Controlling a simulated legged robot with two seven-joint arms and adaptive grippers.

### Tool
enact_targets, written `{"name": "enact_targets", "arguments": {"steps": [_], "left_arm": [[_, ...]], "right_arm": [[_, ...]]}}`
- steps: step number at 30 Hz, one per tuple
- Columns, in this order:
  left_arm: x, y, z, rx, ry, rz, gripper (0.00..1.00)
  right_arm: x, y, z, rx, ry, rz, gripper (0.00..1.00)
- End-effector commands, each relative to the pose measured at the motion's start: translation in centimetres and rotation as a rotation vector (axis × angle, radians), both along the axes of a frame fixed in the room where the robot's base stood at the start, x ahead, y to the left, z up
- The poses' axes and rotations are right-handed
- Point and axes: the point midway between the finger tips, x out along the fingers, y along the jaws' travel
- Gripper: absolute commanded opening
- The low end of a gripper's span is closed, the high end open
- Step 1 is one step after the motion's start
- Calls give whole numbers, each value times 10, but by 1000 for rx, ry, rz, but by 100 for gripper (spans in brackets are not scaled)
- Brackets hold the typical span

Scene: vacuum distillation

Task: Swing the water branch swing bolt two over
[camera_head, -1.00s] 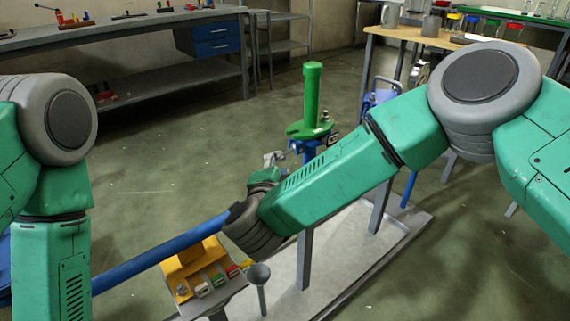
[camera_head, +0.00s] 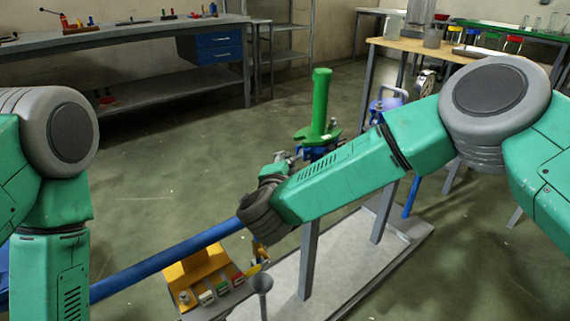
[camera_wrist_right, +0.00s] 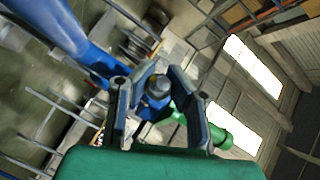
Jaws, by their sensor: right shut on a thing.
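A green upright pipe (camera_head: 321,105) with a green flange (camera_head: 318,136) stands on blue pipework (camera_head: 317,152) in the middle of the head view. My right gripper (camera_head: 284,158) is just left of the flange, small and partly hidden by my wrist. In the right wrist view its two fingers (camera_wrist_right: 159,88) are closed around a dark, round-headed swing bolt (camera_wrist_right: 158,86). Blue pipework lies behind it and the green pipe (camera_wrist_right: 221,137) to the right. I cannot tell the bolt's tilt. My left arm runs down the left edge; its gripper is out of frame.
A long blue pipe (camera_head: 165,262) runs to the lower left, past an orange control box (camera_head: 200,276). A grey funnel-shaped post (camera_head: 261,286) stands beside the pale base plate (camera_head: 345,275). Benches stand behind, with open floor between.

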Motion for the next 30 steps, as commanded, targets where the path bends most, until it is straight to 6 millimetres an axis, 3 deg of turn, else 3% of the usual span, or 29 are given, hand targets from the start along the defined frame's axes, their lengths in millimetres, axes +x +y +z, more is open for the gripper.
{"name": "enact_targets", "arguments": {"steps": [10, 24, 30], "left_arm": [[0, 0, 15, -1, 0, -1, 40], [1, 0, 84, -1, 0, -1, 40], [1, 0, 105, -1, 0, -1, 40]], "right_arm": [[-6, 5, 1, 41, 43, 12, 0], [-6, 4, 21, 305, 234, 8, 0], [-6, 2, 25, 406, 307, 7, 0]]}}
